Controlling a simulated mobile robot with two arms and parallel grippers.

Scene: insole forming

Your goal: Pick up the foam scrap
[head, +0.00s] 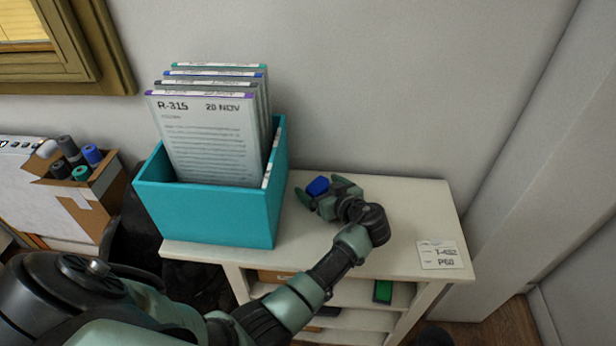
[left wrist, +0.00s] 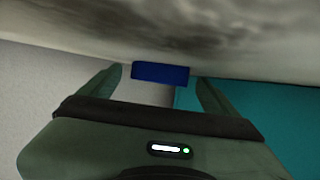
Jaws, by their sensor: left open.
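A small blue block, which looks like the foam scrap (head: 318,186), is on or just above the white shelf top, right of the teal box. My left gripper (head: 324,191) is at the blue block, with a finger on either side of it. In the left wrist view the block (left wrist: 160,73) shows between the tips of my left gripper (left wrist: 158,78), which are spread apart. A narrow gap shows near each finger, and I cannot tell whether either touches. My right gripper is not in view.
The teal box (head: 208,212) of upright document sleeves (head: 212,140) stands close left of the gripper. A white label card (head: 440,255) lies at the right of the white shelf unit (head: 420,205). The wall is behind. A carton (head: 75,200) of rolls stands far left.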

